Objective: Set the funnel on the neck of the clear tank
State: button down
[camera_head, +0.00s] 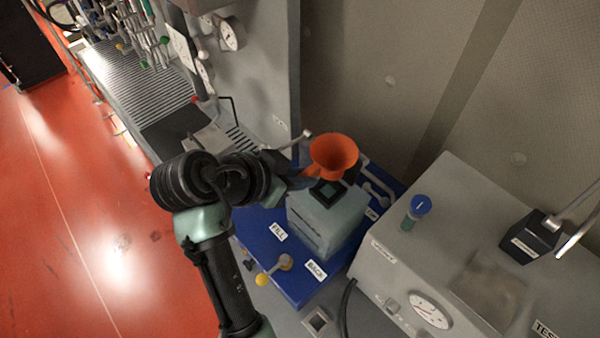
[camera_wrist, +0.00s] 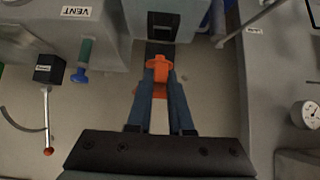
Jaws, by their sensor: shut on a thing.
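The orange funnel (camera_head: 333,155) is upright, wide mouth up, over the clear tank (camera_head: 325,225). The tank is a pale, greenish block with a dark square neck (camera_head: 328,190) on top. In the head view the funnel's lower end overlaps the neck's far side; I cannot tell whether they touch. My gripper (camera_head: 311,176) comes from the left and is shut on the funnel. In the wrist view my gripper (camera_wrist: 160,82) has its blue-grey fingers around an orange part of the funnel (camera_wrist: 159,68). The funnel's spout is largely hidden.
The tank stands on a blue tray (camera_head: 297,290) with FILL and BACK labels and a yellow-knobbed lever (camera_head: 263,279). A tall grey panel (camera_head: 265,80) rises behind on the left.

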jog(key=shift+f+b, duration=1.65)
jog(key=shift+f, duration=0.65)
jog(key=shift+f+b, duration=0.65)
jog(key=shift+f, duration=0.45)
jog(key=c, duration=0.7)
grip_release()
jog(key=shift+c, duration=0.2)
jog(key=shift+a, duration=0.1)
jog(key=p+v, duration=0.3)
jog(key=v, duration=1)
